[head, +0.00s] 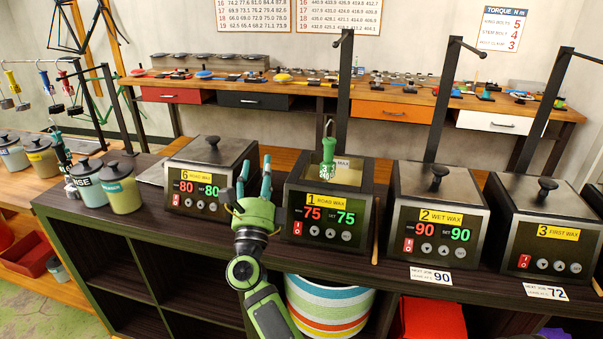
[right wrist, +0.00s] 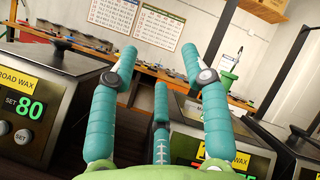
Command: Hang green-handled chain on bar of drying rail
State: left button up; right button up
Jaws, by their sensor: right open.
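The green handle (head: 328,158) of the chain stands upright over the open, tan-topped wax pot 1 (head: 325,215), with a hook at its top. Its chain is not visible. In the right wrist view, a small green handle (right wrist: 228,84) shows beyond the right-hand finger. My right gripper (head: 254,178) is open and empty, left of the green handle and in front of the gap between pots 6 and 1. Its spread teal fingers (right wrist: 164,85) also show in the right wrist view. The drying rail (head: 75,90) is at the far left. My left gripper is not in view.
Yellow, blue and red handles (head: 43,78) hang at the far left. Lidded jars (head: 121,190) stand left of pot 6 (head: 208,175). Pots 2 (head: 435,215) and 3 (head: 540,230) stand to the right. Dark posts rise behind the pots. A striped basket (head: 330,300) sits below the counter.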

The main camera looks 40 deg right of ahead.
jog(key=s+d+r+m+g+h, duration=0.2)
jog(key=d+m+g+h, duration=0.3)
jog(key=m, duration=0.4)
jog(key=m+g+y, duration=0.3)
jog(key=m+g, duration=0.6)
send_near(326, 152)
jog(key=shift+x, duration=1.15)
jog(key=p+x, duration=0.1)
jog(key=x, duration=0.5)
jog(key=shift+d, duration=0.35)
jog(key=shift+x, duration=1.2)
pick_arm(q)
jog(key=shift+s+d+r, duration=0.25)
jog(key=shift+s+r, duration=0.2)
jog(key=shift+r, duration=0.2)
pick_arm(e)
jog(key=shift+a, duration=0.1)
